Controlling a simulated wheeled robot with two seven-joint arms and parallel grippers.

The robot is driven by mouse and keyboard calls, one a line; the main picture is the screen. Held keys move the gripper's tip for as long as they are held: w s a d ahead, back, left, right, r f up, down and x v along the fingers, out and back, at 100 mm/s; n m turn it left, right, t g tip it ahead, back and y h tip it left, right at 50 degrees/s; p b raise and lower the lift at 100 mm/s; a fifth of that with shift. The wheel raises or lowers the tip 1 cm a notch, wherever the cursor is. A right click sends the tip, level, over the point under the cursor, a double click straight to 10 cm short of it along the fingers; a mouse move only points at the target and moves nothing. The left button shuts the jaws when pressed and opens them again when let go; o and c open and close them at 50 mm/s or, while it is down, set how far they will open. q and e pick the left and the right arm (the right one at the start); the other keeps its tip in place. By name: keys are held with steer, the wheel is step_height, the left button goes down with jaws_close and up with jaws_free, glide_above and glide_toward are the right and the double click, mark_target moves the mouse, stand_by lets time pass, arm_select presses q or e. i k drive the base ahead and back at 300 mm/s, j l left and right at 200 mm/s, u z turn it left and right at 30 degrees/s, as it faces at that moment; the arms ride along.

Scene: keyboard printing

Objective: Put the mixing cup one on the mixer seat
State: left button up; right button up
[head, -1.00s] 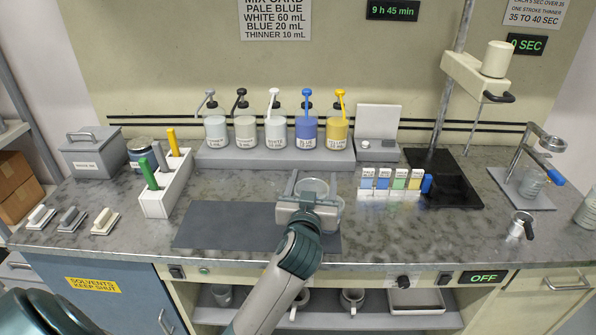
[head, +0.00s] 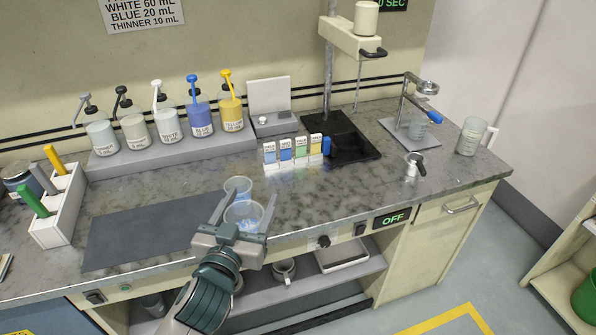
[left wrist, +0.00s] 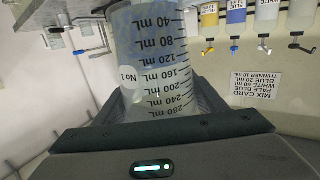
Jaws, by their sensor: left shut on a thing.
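My left gripper (head: 244,208) is shut around a clear cup (head: 243,217) near the bench's front edge. In the left wrist view the held cup (left wrist: 150,60) shows black mL marks and a "No1" label, so it is mixing cup one. Its lower part is partly hidden by the fingers in the head view. The mixer, a cream head (head: 352,40) on a grey post with a thin hanging rod, stands at the back right. Its black base (head: 352,150) looks empty; the seat itself is hard to make out. My right gripper is not in view.
Paint pump bottles (head: 168,125) stand on a grey riser at the back. A row of small coloured cards (head: 285,152) stands left of the mixer base. A metal cup stand (head: 415,130) and a small black-handled tool (head: 413,166) are to the right.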

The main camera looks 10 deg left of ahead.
mark_target(350, 149)
steer(key=i+j, duration=0.25)
steer(key=i, duration=0.15)
steer(key=i+j, duration=0.3)
steer(key=i+z, duration=0.1)
steer(key=z, duration=1.1)
